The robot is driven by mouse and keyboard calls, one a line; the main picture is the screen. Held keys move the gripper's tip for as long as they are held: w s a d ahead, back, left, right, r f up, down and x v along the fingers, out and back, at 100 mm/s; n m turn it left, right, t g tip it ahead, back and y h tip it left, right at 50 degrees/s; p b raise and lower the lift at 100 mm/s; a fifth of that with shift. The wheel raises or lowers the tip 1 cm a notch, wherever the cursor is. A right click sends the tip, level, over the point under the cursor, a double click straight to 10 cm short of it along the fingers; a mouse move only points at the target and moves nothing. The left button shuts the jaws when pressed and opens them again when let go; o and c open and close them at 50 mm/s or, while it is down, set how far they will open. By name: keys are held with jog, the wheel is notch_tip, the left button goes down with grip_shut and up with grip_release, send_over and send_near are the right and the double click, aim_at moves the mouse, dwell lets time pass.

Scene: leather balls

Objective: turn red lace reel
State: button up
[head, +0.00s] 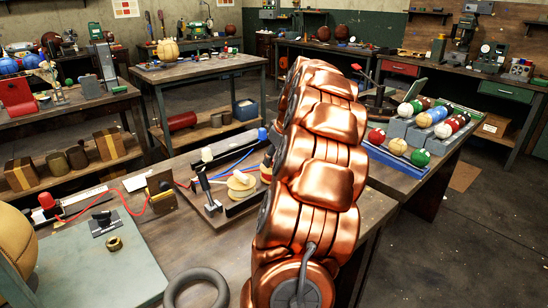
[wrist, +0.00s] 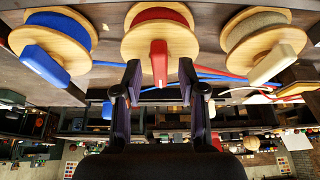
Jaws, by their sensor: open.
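The red lace reel (wrist: 160,15) shows at the top middle of the wrist view, a wooden spool wound with red lace. Its red handle (wrist: 159,62) sticks out from the spool's near edge. My gripper (wrist: 159,72) is open, with one dark finger on each side of the handle in the picture. A gap shows between the handle and each finger; the depth of the handle between them is hard to tell. In the head view my copper arm hides the gripper and most of the reel area.
A blue lace reel (wrist: 56,40) with a blue handle is on one side of the red reel, and a grey lace reel (wrist: 262,42) with a cream handle on the other. In the head view, a grey ring (head: 197,290) and a brass nut (head: 115,243) lie on the near bench.

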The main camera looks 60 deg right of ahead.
grip_shut()
dwell(0.6)
jog(key=m+h+b, duration=0.1)
jog(key=m, duration=0.2)
jog(key=shift+a+f+b, duration=0.1)
jog(key=shift+f+b, duration=0.05)
jog(key=shift+b, duration=0.15)
jog(key=m+h+b, duration=0.1)
jog(key=m, duration=0.1)
jog(key=shift+m+g, duration=0.4)
jog(key=m+g+h+b, duration=0.1)
jog(key=m, duration=0.3)
jog(key=shift+w, duration=0.1)
jog(key=shift+a+m+g+b, duration=0.1)
jog(key=shift+m+g+b, duration=0.5)
jog(key=shift+m, duration=0.5)
